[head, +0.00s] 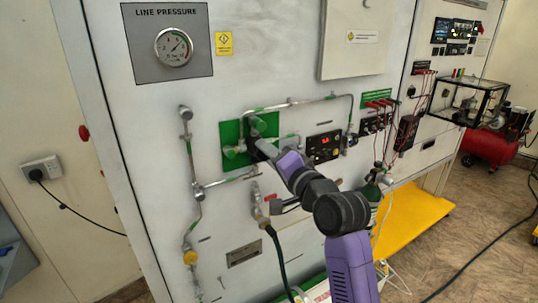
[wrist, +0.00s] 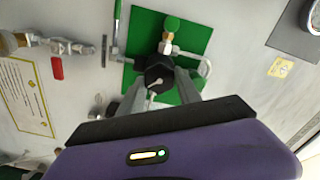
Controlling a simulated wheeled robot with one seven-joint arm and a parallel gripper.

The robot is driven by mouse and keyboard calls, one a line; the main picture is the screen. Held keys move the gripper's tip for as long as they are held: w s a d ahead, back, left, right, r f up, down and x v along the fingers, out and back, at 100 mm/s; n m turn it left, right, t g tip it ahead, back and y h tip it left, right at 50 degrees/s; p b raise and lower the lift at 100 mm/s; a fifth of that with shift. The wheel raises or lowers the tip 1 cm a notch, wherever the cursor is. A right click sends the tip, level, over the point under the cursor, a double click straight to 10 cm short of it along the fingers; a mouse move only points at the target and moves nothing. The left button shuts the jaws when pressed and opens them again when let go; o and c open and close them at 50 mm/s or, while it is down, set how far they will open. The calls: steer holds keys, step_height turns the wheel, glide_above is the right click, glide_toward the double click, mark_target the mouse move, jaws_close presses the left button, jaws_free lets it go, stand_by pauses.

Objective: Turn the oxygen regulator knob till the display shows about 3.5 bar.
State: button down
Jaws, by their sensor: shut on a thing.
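The black regulator knob (wrist: 154,72) stands out from a green square plate (wrist: 193,40) in the wrist view, with a small pale pointer on its face. My gripper (wrist: 158,90) is shut on the knob, one grey finger on each side. In the head view my gripper (head: 268,148) reaches the green plate (head: 232,133) and hides most of the knob. The display (head: 324,147) to its right shows small red digits, too small to read surely.
Pipes (head: 195,150) with green bands run around the plate. A line pressure gauge (head: 173,47) is at upper left. A red-handled valve (wrist: 57,68) is left of the knob in the wrist view. A black hose (head: 278,255) hangs below my arm.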

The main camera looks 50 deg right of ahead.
steer(key=shift+f, duration=0.1)
stand_by(0.3)
steer(key=c, duration=0.8)
jaws_free()
steer(key=shift+c, duration=0.2)
steer(key=b+v, duration=0.2)
steer(key=v, duration=0.6)
